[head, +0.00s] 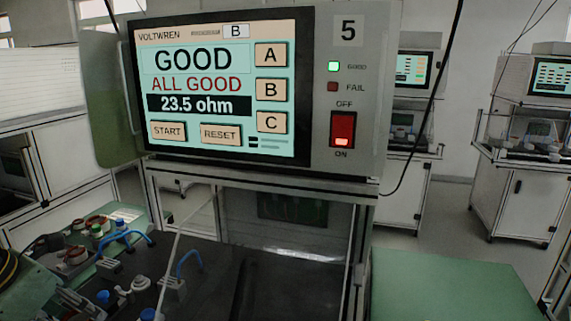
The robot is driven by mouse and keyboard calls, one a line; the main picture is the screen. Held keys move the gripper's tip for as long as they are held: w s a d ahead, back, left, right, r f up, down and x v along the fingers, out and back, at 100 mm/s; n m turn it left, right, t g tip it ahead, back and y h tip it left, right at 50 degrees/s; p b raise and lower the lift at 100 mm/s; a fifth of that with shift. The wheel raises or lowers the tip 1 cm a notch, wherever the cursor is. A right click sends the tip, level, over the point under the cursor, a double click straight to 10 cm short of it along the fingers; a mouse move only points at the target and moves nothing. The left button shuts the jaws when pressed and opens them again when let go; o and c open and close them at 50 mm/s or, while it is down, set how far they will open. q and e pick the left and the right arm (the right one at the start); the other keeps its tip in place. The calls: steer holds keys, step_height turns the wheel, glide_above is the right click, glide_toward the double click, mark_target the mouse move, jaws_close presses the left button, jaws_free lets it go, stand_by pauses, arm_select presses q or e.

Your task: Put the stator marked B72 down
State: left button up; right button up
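No stator with a readable B72 mark shows in the head view. The test machine's screen (221,88) reads GOOD, ALL GOOD and 23.5 ohm, with a B in the box at its top. The green GOOD lamp (334,66) is lit and the red FAIL lamp (332,87) looks dark. Below is the dark test bed (225,275) with blue-handled clamps (188,262). A dark rounded thing with yellow edging (8,268) is cut off at the left edge; I cannot tell what it is. Neither gripper can be made out.
A green mat (130,214) at the left holds several small parts. A bare green tabletop (450,290) lies at the lower right. The machine's frame post (362,235) stands between it and the test bed. Other test stations (520,180) stand farther back.

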arm_select(q)
steer(key=s+d+f+m+g, duration=0.2)
steer(key=d+m, duration=0.4)
steer(key=m, duration=0.4)
steer(key=s+d+f+m+g+y, duration=0.1)
steer(key=s+d+f+m+g, duration=0.2)
steer(key=d+m, duration=0.3)
steer(key=s+d+f+m+g, duration=0.3)
steer(key=d+m, duration=0.3)
steer(key=m, duration=0.9)
steer(key=shift+d+f+m+g+y, duration=0.3)
steer(key=shift+f+y, duration=0.1)
steer(key=shift+f, duration=0.05)
steer(key=shift+s+d, duration=0.1)
